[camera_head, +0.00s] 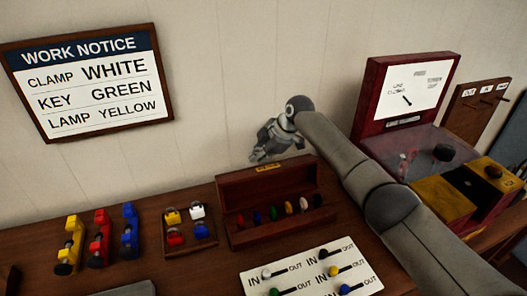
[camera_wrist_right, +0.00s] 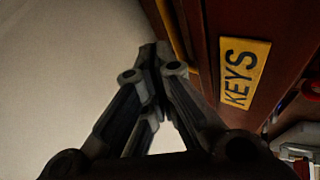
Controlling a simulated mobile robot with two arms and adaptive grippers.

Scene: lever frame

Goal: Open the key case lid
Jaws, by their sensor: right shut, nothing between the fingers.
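The key case (camera_head: 284,235) is a dark red-brown wooden box at the middle of the table. Its lid (camera_head: 233,186) stands raised at the back, with a yellow label on it. Several keys with coloured heads show in a row inside. In the right wrist view the yellow KEYS label (camera_wrist_right: 246,73) is close, to the right of the fingers. My right gripper (camera_head: 258,156) is shut and empty, just above and behind the lid's top edge. Its fingertips (camera_wrist_right: 157,52) look close to the lid; I cannot tell whether they touch. My left gripper is not in view.
A white IN/OUT panel (camera_head: 310,279) lies in front. A red box with an upright panel (camera_head: 448,62) stands right. The wall notice (camera_head: 87,82) lists colours.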

